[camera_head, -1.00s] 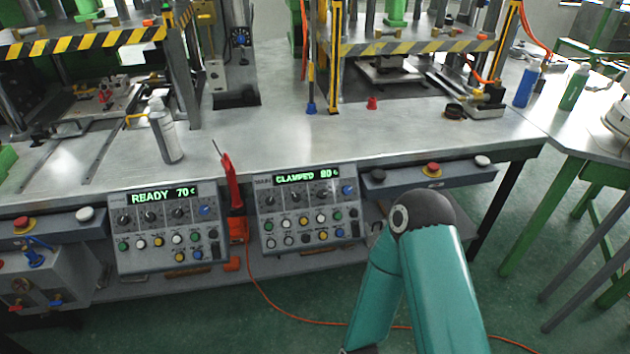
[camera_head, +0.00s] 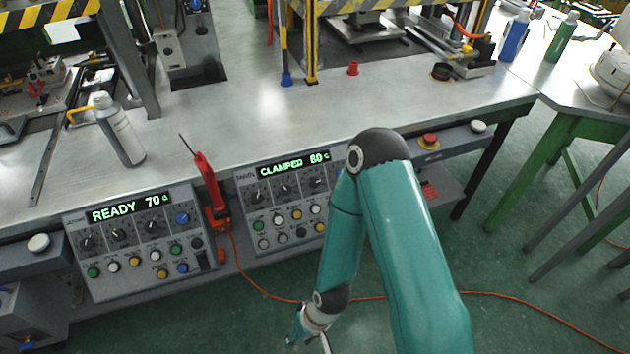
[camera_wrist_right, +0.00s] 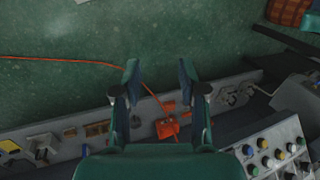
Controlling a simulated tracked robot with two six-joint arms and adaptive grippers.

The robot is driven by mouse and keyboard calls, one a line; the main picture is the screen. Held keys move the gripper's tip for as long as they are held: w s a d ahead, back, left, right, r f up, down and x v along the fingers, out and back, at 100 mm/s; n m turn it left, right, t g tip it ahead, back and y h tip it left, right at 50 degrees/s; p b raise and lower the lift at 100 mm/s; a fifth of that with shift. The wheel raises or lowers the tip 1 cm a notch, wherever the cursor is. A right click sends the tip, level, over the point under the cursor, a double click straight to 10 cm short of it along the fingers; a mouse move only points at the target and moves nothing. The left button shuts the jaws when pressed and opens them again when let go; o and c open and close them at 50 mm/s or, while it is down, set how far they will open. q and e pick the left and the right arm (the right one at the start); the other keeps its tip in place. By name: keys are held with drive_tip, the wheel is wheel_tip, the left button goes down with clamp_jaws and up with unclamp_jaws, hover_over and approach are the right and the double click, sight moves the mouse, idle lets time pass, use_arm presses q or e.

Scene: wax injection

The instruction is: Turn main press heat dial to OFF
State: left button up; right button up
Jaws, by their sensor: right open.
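Two grey control panels hang on the bench front in the head view. The left panel (camera_head: 140,245) reads "READY 70 C" and the right panel (camera_head: 285,195) reads "CLAMPED 80 C". Each has a row of black dials under its display; labels are too small to read, so I cannot tell which is the heat dial. My right arm covers the right panel's right edge. My right gripper (camera_head: 308,341) is low in front of the bench, below and apart from the panels. In the right wrist view it (camera_wrist_right: 160,75) is open and empty, with a panel (camera_wrist_right: 285,130) at lower right. My left gripper is out of view.
A red tool (camera_head: 207,180) stands between the panels, with an orange cable (camera_head: 265,290) along the floor. A spray bottle (camera_head: 120,130) stands on the bench (camera_head: 330,110). A red button (camera_head: 429,140) is right of my arm. The green floor in front is open.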

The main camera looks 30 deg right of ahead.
drive_tip(key=shift+o, duration=1.1)
wheel_tip(320, 180, up, 27)
drive_tip(key=m+t+h, duration=0.6)
drive_tip(key=m+t, duration=0.2)
drive_tip(key=m, duration=2.7)
hover_over(315, 183)
drive_tip(key=s+a, duration=0.3)
drive_tip(key=s, duration=0.9)
drive_tip(key=p+x, duration=0.1)
drive_tip(key=x, duration=1.6)
drive_tip(key=shift+d, duration=0.1)
drive_tip(key=shift+r, duration=0.1)
drive_tip(key=shift+c, duration=0.3)
clamp_jaws()
